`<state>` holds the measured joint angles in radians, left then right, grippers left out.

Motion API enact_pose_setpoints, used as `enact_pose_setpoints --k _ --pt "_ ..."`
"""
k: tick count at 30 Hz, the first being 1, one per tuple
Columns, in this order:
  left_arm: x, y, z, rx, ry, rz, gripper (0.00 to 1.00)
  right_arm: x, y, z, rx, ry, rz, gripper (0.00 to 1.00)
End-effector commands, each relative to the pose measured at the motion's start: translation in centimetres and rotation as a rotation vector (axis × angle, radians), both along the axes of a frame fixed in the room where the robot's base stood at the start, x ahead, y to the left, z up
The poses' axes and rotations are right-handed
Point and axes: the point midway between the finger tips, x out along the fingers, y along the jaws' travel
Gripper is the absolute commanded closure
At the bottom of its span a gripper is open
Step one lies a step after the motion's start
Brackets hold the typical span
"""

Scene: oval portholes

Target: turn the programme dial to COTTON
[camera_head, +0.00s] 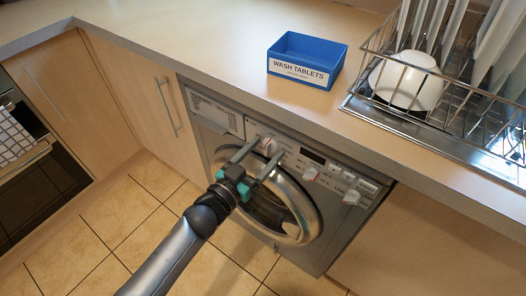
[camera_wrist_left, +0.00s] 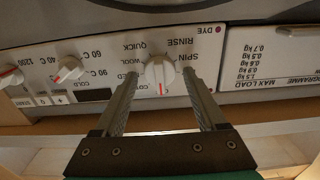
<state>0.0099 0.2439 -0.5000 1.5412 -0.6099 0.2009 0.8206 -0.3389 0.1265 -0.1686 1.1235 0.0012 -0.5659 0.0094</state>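The washing machine (camera_head: 285,185) is built in under the worktop. Its programme dial (camera_wrist_left: 159,72) is a round white knob with a red mark, shown upside down in the left wrist view. The mark points down in that picture, near a partly hidden label starting "CO". WOOL, QUICK, RINSE and SPIN are printed around it. In the head view the dial (camera_head: 268,145) is partly behind my left gripper (camera_head: 262,156). That gripper is open, one finger on each side of the dial, with what look like gaps. Whether a fingertip touches it I cannot tell. My right gripper is not in view.
Other knobs (camera_head: 310,173) sit along the panel, with a drawer front (camera_head: 215,113) to the left. The worktop edge overhangs above. On the worktop are a blue wash-tablets box (camera_head: 306,60) and a dish rack (camera_head: 450,125) with a white bowl (camera_head: 407,80).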

Motion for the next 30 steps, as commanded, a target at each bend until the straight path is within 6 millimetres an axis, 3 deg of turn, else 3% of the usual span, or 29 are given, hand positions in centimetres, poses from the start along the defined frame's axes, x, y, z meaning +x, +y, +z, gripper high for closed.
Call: enact_pose_setpoints --k 2,18,30 --pt "-0.02 0.01 -0.02 0.000 0.000 0.000 0.37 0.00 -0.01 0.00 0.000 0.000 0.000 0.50" --pt "-0.04 0.03 -0.04 0.001 0.001 0.000 0.98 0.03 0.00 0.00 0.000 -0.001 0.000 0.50" --pt "-0.05 0.03 0.00 0.045 -0.032 0.000 1.00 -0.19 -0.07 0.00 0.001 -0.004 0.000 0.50"
